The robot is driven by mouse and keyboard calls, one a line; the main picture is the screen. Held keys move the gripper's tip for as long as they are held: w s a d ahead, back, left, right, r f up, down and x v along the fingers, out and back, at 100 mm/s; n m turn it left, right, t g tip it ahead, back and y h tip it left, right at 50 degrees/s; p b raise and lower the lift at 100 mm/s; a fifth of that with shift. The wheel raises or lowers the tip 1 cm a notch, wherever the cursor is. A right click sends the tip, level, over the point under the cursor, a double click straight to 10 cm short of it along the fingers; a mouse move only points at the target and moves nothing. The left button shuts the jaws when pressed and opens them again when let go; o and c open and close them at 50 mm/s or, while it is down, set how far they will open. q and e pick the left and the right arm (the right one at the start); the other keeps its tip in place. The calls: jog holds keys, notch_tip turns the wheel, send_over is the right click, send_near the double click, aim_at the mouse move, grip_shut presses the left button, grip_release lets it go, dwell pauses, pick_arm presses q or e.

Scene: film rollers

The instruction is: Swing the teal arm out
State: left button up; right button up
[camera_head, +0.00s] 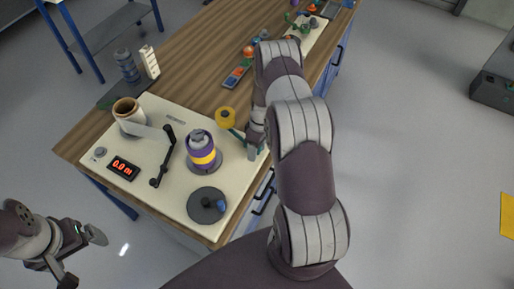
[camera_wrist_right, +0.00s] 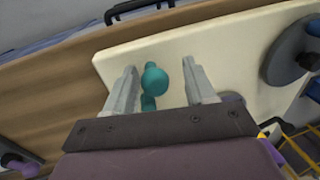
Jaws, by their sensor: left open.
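The teal arm (camera_head: 236,134) shows in the head view as a short bar between a yellow roller (camera_head: 226,117) and my right gripper, which hides its far end. In the right wrist view its teal knob (camera_wrist_right: 155,78) stands between the two fingers of my right gripper (camera_wrist_right: 163,72). The fingers are apart with a gap on both sides of the knob, so the gripper is open around it. My right gripper also shows in the head view (camera_head: 255,152), low over the panel's right edge. My left gripper (camera_head: 82,258) is open and empty, off the table at lower left.
The cream panel (camera_head: 150,192) on the wooden table (camera_head: 185,75) carries a purple-and-yellow spool (camera_head: 202,152), a dark bent arm (camera_head: 166,156), a cream roll (camera_head: 128,112), a red display (camera_head: 123,167) and a dark disc (camera_head: 206,206). Small coloured parts lie farther back.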

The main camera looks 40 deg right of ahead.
jog(key=shift+d+r, duration=0.1)
jog(key=shift+w+d+r, duration=0.1)
jog(key=shift+d+r, duration=0.05)
jog(key=shift+r, duration=0.2)
notch_tip(320, 180, up, 12)
jog(key=d+b, duration=0.1)
jog(key=b, duration=0.2)
jog(key=shift+w+d+f, duration=0.2)
jog(key=shift+w+d, duration=0.15)
jog(key=shift+w, duration=0.1)
